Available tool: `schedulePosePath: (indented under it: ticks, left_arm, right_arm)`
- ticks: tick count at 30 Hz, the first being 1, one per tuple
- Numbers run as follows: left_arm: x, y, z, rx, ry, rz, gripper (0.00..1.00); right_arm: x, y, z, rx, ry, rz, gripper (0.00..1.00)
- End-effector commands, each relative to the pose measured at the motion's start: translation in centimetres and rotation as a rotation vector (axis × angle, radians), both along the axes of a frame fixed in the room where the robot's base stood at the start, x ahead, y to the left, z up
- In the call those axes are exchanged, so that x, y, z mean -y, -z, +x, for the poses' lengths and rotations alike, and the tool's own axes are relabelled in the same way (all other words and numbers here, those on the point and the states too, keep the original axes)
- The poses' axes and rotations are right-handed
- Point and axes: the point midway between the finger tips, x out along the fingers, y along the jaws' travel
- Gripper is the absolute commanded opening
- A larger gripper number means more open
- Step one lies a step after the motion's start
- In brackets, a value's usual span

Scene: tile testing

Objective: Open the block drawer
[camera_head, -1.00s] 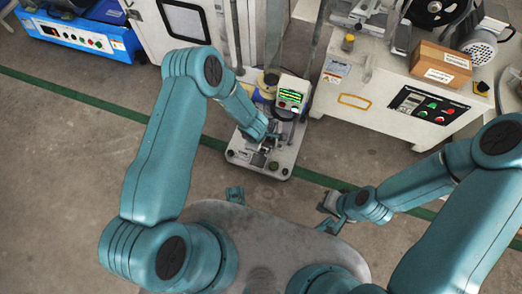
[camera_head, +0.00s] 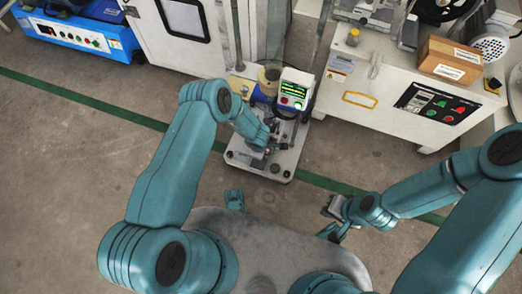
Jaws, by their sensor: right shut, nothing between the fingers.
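I cannot tell for sure which part is the block drawer. A small testing machine (camera_head: 290,172) stands on the floor at centre, with a lit green display on top. My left gripper (camera_head: 268,148) is at the machine's front part, above its pale base. Its fingers are small and partly hidden by the arm, so I cannot tell whether they are open or touching anything. My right gripper (camera_head: 331,207) is shut and empty, low over the floor to the right of the machine and apart from it.
A white cabinet (camera_head: 400,125) with a yellow handle (camera_head: 360,100) and button panel stands at right, with a cardboard box (camera_head: 450,61) on top. A blue unit (camera_head: 75,32) and white door cabinet (camera_head: 150,35) stand at back left. Bare floor (camera_head: 70,160) lies left.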

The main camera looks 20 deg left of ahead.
Motion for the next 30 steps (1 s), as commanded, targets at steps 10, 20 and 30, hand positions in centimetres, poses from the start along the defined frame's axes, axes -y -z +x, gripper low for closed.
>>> schedulePosePath:
  ticks: [10,20,30]
  left_arm:
    - [0.00,-0.02,0.00,0.000,0.000,0.000,0.00]
    - [0.01,-0.03,0.00,0.000,0.000,0.000,0.00]
    - [0.01,-0.04,0.00,0.000,0.000,0.000,0.00]
  right_arm:
    - [-0.02,0.01,-0.02,-0.001,-0.001,0.000,0.00]
    - [-0.02,0.01,-0.03,-0.001,-0.001,0.000,0.00]
    - [-0.02,0.01,-0.03,-0.001,-0.001,0.000,0.00]
